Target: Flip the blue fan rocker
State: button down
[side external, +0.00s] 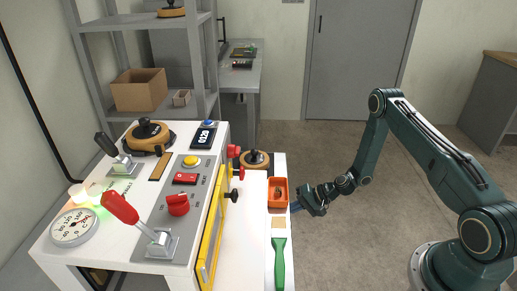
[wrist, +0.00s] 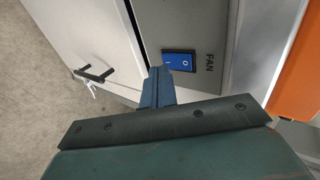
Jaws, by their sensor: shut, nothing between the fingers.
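The blue fan rocker (wrist: 180,61) shows in the wrist view, set in a grey panel with the word FAN beside it. It bears an "I" at its left end and an "O" at its right end. I cannot tell which end is pressed in. My gripper (wrist: 158,74) is shut and empty, its fingertips just left of and below the rocker in the picture. I cannot tell whether they touch it. In the side external view my gripper (side external: 297,207) is low at the right side of the white bench, and the rocker is hidden there.
In the wrist view a black handle (wrist: 95,74) with keys hanging by it is at left, and an orange surface is at right. In the side external view an orange tray (side external: 269,206) and a green-handled tool (side external: 279,262) lie on the ledge near my gripper. Open floor lies right.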

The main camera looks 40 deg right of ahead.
jog(key=shift+w+a+f, duration=0.1)
jog(key=shift+w+a, duration=0.45)
jog(key=shift+w+a, duration=0.1)
jog(key=shift+a, duration=0.05)
dwell(0.5)
jog(key=shift+r, duration=0.8)
jog(key=f+v, duration=0.1)
jog(key=v, duration=1.2)
jog(key=shift+s+d, duration=0.55)
